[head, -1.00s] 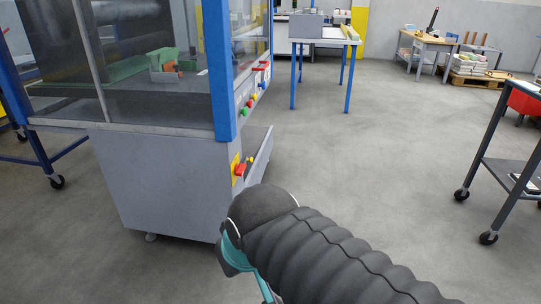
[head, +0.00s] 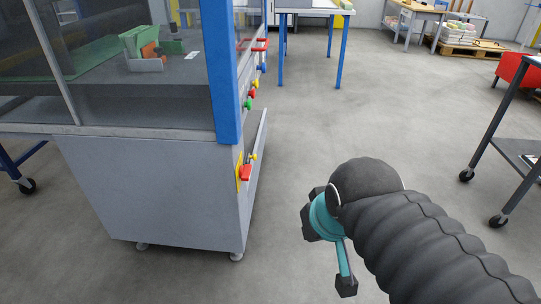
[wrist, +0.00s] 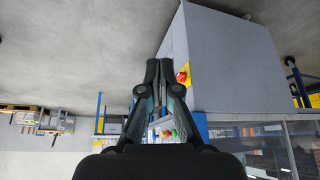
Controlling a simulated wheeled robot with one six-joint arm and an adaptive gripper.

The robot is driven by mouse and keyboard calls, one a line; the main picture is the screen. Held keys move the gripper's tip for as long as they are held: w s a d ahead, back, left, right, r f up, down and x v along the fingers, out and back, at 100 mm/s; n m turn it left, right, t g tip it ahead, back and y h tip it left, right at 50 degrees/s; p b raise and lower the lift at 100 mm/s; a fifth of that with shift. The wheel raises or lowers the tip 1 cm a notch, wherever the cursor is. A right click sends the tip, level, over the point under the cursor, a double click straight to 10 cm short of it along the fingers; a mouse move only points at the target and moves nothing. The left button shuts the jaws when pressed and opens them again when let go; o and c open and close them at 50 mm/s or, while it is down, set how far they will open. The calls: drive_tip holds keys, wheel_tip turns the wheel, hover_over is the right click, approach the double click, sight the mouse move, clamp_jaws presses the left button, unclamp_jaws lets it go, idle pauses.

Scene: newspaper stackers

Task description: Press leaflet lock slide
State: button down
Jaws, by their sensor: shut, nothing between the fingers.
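A grey stacker machine (head: 150,185) with clear panels and a blue corner post (head: 222,75) stands at left in the head view. Its right side carries a row of coloured buttons (head: 250,95) and red handles (head: 261,44). Below them is a red switch on a yellow plate (head: 245,173); it also shows in the wrist view (wrist: 182,77). I cannot tell which part is the leaflet lock slide. My gripper (wrist: 158,68) is shut and empty in the wrist view, apart from the machine. In the head view my arm's end is right of the machine.
A blue-legged table (head: 312,10) stands beyond the machine. A dark wheeled cart (head: 512,150) stands at right, with a red bin (head: 518,70) behind it. A loaded pallet (head: 470,47) is at the back right. The grey floor between machine and cart is clear.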

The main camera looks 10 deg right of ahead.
drive_tip(key=w+a+f+m+g+y+b, duration=0.1)
drive_tip(key=w+a+f+m+y, duration=0.15)
drive_tip(key=w, duration=0.55)
drive_tip(key=w+a+f+m+y+b, duration=0.15)
drive_tip(key=w+y, duration=0.25)
drive_tip(key=w, duration=0.5)
drive_tip(key=w+a+f+m+g+y, duration=0.1)
drive_tip(key=w+f+m+y, duration=0.15)
drive_tip(key=w, duration=0.55)
drive_tip(key=w+d+f+m+t+y+b, duration=0.1)
drive_tip(key=w+d+f+m+t, duration=0.3)
drive_tip(key=w+d+f, duration=0.3)
drive_tip(key=w+d+f+m+t, duration=0.4)
drive_tip(key=w+d+f, duration=0.3)
drive_tip(key=w, duration=0.7)
drive_tip(key=shift+f+t+y+b, duration=0.35)
drive_tip(key=shift+f+t+y, duration=0.05)
drive_tip(key=shift+f, duration=0.45)
